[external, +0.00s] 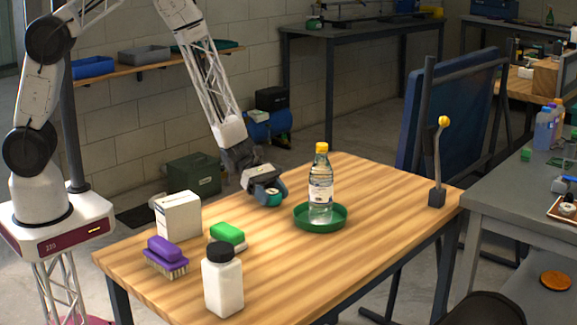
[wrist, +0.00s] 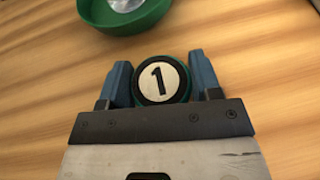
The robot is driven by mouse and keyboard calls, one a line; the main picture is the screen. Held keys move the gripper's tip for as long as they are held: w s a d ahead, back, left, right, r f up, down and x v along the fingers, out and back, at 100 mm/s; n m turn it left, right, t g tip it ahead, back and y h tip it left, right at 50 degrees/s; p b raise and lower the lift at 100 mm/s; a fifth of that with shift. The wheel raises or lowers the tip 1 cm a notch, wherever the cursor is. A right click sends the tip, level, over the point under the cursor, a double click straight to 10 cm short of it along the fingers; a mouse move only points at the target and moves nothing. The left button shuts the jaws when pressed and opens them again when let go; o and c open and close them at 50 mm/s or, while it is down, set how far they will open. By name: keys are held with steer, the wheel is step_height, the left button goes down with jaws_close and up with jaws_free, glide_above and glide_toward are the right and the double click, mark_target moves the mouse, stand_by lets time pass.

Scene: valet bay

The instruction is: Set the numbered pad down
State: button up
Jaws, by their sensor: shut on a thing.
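The numbered pad (wrist: 159,80) is a round dark green disc with a white face and a black "1". My gripper (wrist: 162,82) is shut on it, with one blue finger on each side. I cannot tell whether the pad touches the table.
A green dish (external: 335,224) holds a clear bottle (external: 320,190) with a yellow cap. A lever (external: 438,165) stands at the right. The front middle is clear.

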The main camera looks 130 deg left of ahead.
steer(key=shift+f, duration=0.25)
steer(key=shift+f, duration=0.1)
steer(key=o, duration=0.9)
steer(key=shift+v, duration=6.05)
steer(key=shift+w+d, duration=0.1)
